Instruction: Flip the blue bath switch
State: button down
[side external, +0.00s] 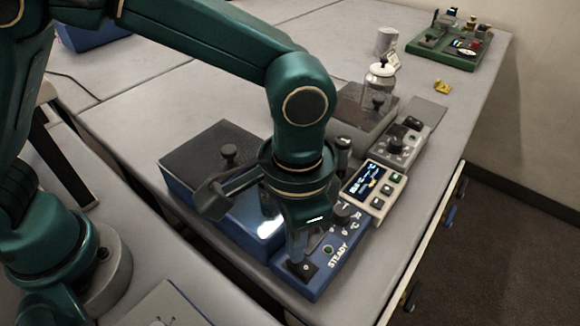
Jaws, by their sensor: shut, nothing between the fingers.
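The blue bath (190,205) stands on the table, with a dark lid that has a round knob. Its blue front panel (318,280) carries the word STEADY, a round dial and a black rocker switch (302,268) at the near left corner. My gripper (299,256) points down over this panel, shut and empty. Its fingertips are right at the switch; I cannot tell whether they touch it. The gripper and wrist hide part of the panel and the bath. The switch's position is too small to read.
A white display unit with buttons (388,202) stands right beside the panel. Behind are a grey unit with knobs (400,147), a glass jar (378,92) and a white cup (387,40). A green tray (435,52) is at the far right. The table's right edge is close.

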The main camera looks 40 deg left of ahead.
jog(key=shift+f, duration=0.55)
dwell(0.4)
jog(key=shift+r, duration=3.5)
